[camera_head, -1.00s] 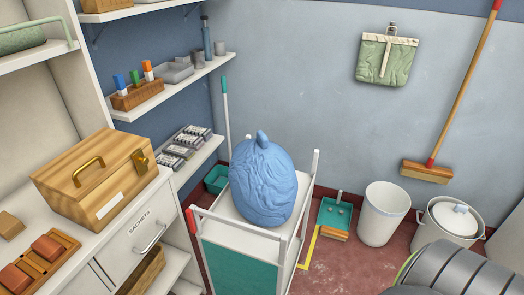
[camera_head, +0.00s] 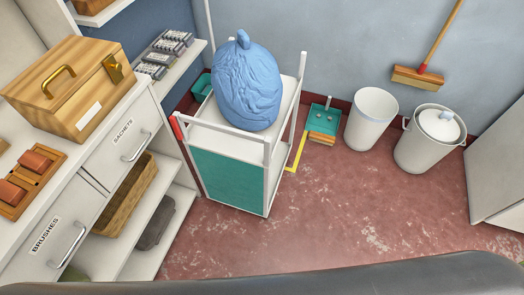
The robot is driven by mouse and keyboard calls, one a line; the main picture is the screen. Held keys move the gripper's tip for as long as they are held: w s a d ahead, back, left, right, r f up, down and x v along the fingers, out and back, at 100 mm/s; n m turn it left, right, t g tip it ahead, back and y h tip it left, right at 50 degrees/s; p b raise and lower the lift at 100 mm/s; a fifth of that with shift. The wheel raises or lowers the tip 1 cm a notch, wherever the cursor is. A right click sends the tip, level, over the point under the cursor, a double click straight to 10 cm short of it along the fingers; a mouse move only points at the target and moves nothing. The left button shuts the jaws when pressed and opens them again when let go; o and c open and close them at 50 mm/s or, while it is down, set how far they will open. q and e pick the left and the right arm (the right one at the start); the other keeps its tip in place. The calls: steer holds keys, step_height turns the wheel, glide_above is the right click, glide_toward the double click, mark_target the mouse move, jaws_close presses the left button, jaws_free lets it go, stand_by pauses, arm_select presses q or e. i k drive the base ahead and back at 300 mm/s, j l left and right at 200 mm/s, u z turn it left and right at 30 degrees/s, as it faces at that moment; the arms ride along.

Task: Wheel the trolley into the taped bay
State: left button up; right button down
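The trolley (camera_head: 228,178) is white with a teal front panel, upright posts and a red grip (camera_head: 178,126) at its left corner. It stands upright at the back left, beside the white shelving. A knotted blue bag (camera_head: 248,88) sits on its top. A strip of yellow tape (camera_head: 297,152) shows on the floor at the trolley's right side. The rest of the taped outline is hidden, so I cannot tell how much of the trolley is inside it. Neither of my grippers is in view.
A teal dustpan (camera_head: 322,120), a white bin (camera_head: 370,118) and a lidded pail (camera_head: 428,140) stand along the back wall, with a broom (camera_head: 418,78) above. A shelving unit (camera_head: 120,140) lines the left. The red floor (camera_head: 340,215) in front is clear.

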mark_target(234, 166)
steer(key=i+l+u, duration=0.4)
steer(key=l, duration=0.15)
steer(key=i+l+u, duration=0.15)
steer(key=l, duration=0.2)
steer(key=i+l+u, duration=0.2)
steer(key=l, duration=0.15)
steer(key=i+l+u, duration=0.2)
steer(key=l, duration=0.15)
